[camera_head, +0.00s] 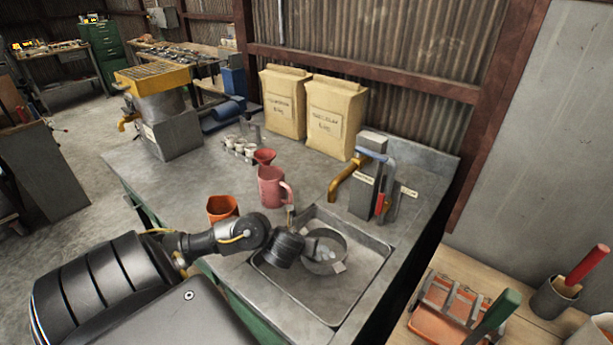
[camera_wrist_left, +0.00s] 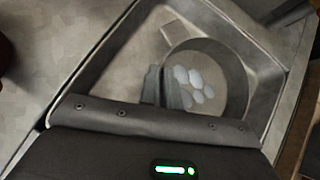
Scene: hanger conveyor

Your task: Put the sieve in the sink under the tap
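The sieve (camera_head: 341,246), a round grey metal ring with pale ovals inside it, is within the grey sink (camera_head: 344,311); it also shows in the left wrist view (camera_wrist_left: 238,74). My left gripper (camera_head: 312,246) reaches into the sink from the left. In the left wrist view its fingers (camera_wrist_left: 168,88) stand close together on either side of the sieve's near-left wall and look shut on it. I cannot tell whether the sieve touches the sink floor. The tap (camera_head: 341,186) has a yellow spout behind the sink. My right gripper is not in view.
A pink jug (camera_head: 271,187) and an orange cup (camera_head: 222,207) stand left of the sink. Two paper sacks (camera_head: 335,116) stand against the wall. A wooden bench (camera_head: 428,315) with tools is at right. The counter's left middle is clear.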

